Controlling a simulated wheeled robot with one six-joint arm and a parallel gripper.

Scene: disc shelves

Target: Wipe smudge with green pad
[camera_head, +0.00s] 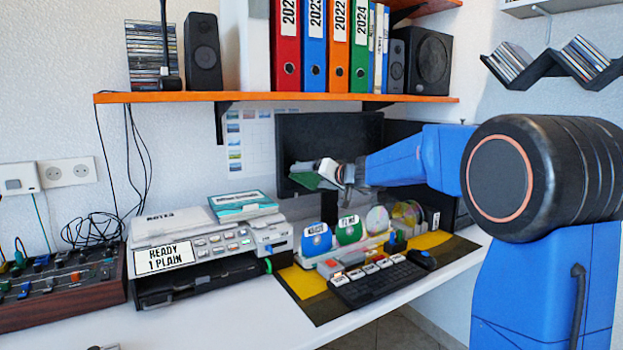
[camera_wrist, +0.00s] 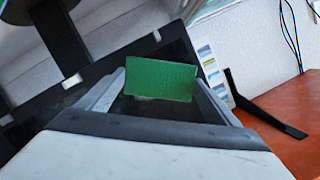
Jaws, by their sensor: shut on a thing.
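My gripper (camera_head: 341,172) is in front of the dark monitor (camera_head: 312,137), below the orange shelf. It is shut on the green pad (camera_head: 308,180), which sticks out from the jaws to the left. In the wrist view the green pad (camera_wrist: 160,79) sits between the two fingers, its flat face towards the camera. The monitor's dark surface is behind the pad in the wrist view. I cannot make out a smudge in either view, and I cannot tell if the pad touches the screen.
The orange shelf (camera_head: 250,97) with binders and speakers hangs above. Below stand a printer (camera_head: 207,238), a disc rack with coloured discs (camera_head: 349,230) and a keyboard (camera_head: 378,284). An audio mixer (camera_head: 62,285) is at far left.

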